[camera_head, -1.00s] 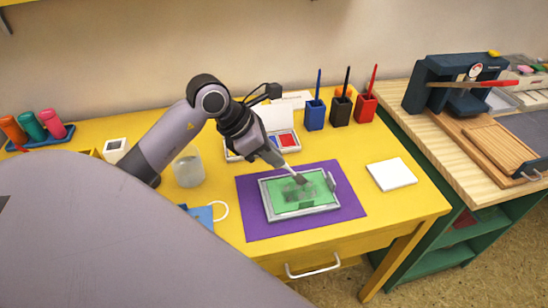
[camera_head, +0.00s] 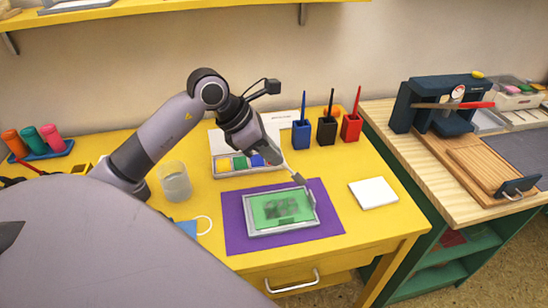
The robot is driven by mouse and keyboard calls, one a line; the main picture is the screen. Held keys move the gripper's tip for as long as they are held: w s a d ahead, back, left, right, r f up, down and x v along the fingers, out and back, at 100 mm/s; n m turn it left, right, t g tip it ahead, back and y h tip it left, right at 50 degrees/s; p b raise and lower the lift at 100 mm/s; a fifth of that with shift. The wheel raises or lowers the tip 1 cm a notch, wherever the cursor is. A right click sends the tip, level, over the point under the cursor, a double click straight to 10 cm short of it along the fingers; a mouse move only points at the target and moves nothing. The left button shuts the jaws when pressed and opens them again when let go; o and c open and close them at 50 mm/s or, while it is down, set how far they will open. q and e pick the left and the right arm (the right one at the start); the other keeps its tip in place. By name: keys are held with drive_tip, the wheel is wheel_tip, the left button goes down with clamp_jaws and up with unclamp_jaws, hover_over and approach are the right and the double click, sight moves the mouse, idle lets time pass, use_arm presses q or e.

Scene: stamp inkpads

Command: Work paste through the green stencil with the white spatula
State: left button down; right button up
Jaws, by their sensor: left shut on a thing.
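The green stencil (camera_head: 262,212) lies in a light grey frame (camera_head: 250,233) on a purple mat (camera_head: 233,239) on the yellow table. Its green face shows dark grey patches, perhaps paste or the cut-out pattern. My left gripper (camera_head: 270,156) is shut on the white spatula (camera_head: 290,171), which slants down to the right. The spatula's tip is by the stencil frame's upper right corner; I cannot tell whether it touches. The gripper's fingers are small and partly hidden by its own body. My right gripper is not in view.
An inkpad tray (camera_head: 222,171) with coloured pads stands behind the mat. A clear cup (camera_head: 174,182) and a blue item (camera_head: 186,228) with a white loop are left of it. Blue, black and red holders (camera_head: 351,128) stand at the back. A white pad (camera_head: 373,193) lies right.

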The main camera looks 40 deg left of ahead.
use_arm(q)
drive_tip(key=shift+r+p, duration=0.65)
drive_tip(key=shift+r, duration=0.8)
